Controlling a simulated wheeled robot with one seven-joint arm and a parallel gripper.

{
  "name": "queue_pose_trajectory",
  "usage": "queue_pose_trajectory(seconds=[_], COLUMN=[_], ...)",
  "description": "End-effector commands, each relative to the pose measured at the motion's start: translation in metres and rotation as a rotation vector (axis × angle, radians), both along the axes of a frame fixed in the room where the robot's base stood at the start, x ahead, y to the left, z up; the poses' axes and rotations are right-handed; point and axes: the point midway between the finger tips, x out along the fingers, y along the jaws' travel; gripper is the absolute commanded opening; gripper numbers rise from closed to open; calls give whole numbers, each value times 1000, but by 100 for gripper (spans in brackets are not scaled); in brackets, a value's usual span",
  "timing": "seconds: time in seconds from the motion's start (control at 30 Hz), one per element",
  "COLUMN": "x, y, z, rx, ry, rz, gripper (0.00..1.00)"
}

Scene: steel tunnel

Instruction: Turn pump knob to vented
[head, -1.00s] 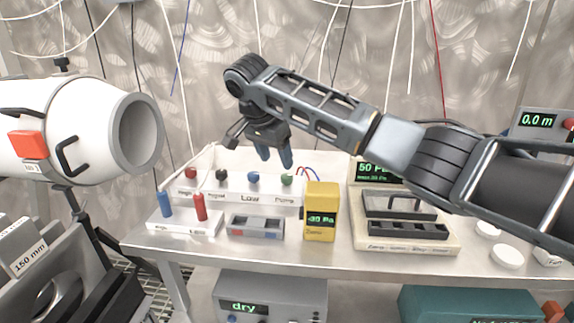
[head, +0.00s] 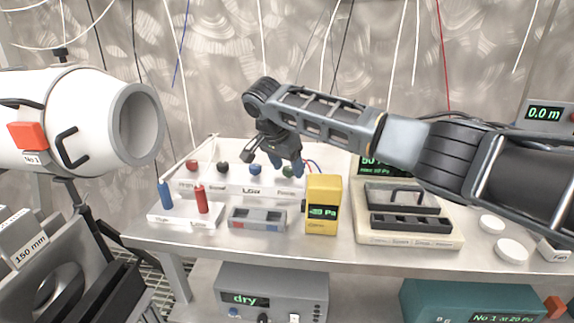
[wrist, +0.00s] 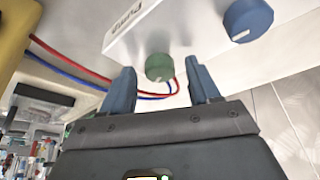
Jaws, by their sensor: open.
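The pump knob is the green knob (head: 288,171) at the right end of the white knob panel (head: 240,187). In the wrist view the green knob (wrist: 159,67) sits beside the label "Pump", and its pointer mark cannot be made out. My gripper (head: 287,166) is open and empty, close in front of the green knob. In the wrist view my blue fingertips (wrist: 160,80) stand one on each side of the green knob, and I cannot tell whether they touch it. In the head view the fingers partly hide the knob.
The blue knob (head: 255,169) is the neighbour on the panel, with black (head: 223,168) and red (head: 192,165) knobs further left. A yellow meter (head: 323,190) stands just right of the panel. Red and blue wires (wrist: 90,80) run close by the fingers.

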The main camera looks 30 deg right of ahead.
Motion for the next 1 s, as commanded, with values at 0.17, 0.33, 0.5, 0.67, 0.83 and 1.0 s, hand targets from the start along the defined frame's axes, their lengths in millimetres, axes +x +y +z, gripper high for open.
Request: queue_pose_trajectory(seconds=[0.17, 0.33, 0.5, 0.67, 0.83, 1.0], x=[0, 0, 0, 0, -1, -1], y=[0, 0, 0, 0, 1, 2], z=[0, 0, 0, 0, 1, 3], rx=[0, 0, 0, 0, 0, 4], ry=[0, 0, 0, 0, 2, 4], rz=[0, 1, 1, 1, 9, 41], gripper=[49, 32, 16, 5, 5, 5])
